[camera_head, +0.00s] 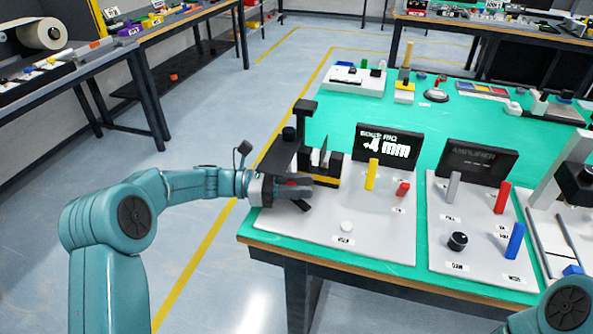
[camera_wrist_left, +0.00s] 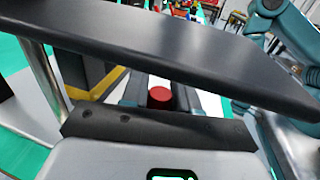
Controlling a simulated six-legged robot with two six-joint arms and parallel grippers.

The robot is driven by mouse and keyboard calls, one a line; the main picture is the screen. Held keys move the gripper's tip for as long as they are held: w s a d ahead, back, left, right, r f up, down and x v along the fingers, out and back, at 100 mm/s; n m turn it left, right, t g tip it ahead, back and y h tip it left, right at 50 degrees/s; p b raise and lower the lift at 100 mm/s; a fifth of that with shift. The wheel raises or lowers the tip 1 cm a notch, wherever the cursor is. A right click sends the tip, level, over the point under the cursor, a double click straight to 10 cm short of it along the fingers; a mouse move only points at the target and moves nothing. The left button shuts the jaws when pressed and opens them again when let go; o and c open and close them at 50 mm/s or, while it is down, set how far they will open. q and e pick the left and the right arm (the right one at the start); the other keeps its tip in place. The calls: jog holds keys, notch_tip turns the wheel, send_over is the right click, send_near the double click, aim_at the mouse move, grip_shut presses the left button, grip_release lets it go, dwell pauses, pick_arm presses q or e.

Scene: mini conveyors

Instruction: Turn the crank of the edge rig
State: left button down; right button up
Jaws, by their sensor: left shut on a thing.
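The edge rig (camera_head: 325,233) is a pale plate at the table's left corner, with a black and yellow block and a dark upright post at its back left. Its dark screen (camera_head: 388,147) reads "EDGE RIG +4 mm". My left gripper (camera_head: 296,190) reaches in from the left over the plate, by the block. It is shut on the crank, whose red knob shows between the fingers in the left wrist view (camera_wrist_left: 160,97). The fingers hide most of the crank. Only a bit of my right arm shows at the lower right; its gripper is out of view.
To the right stands a second panel (camera_head: 455,195) with a dark screen, coloured levers and a black knob.

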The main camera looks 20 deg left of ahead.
pick_arm(q)
jog(key=g, duration=0.1)
jog(key=m+p, duration=0.1)
jog(key=g, duration=0.1)
jog(key=shift+w+d+r+m+g, duration=0.2)
jog(key=shift+d+m+g, duration=0.05)
jog(key=shift+m+g, duration=0.05)
jog(key=shift+w+d+f+m+g+p, duration=0.1)
jog(key=shift+d+m+g+p, duration=0.1)
jog(key=shift+m+g+p, duration=0.55)
jog(key=shift+d+f+m+g+p, duration=0.15)
jog(key=shift+m+g, duration=0.3)
jog(key=shift+g, duration=0.7)
pick_arm(e)
jog(key=shift+r, duration=2)
pick_arm(q)
jog(key=shift+g, duration=0.3)
jog(key=shift+r, duration=0.1)
jog(key=c, duration=0.9)
grip_release()
jog(key=shift+a, duration=0.1)
pick_arm(e)
jog(key=shift+a+r, duration=0.1)
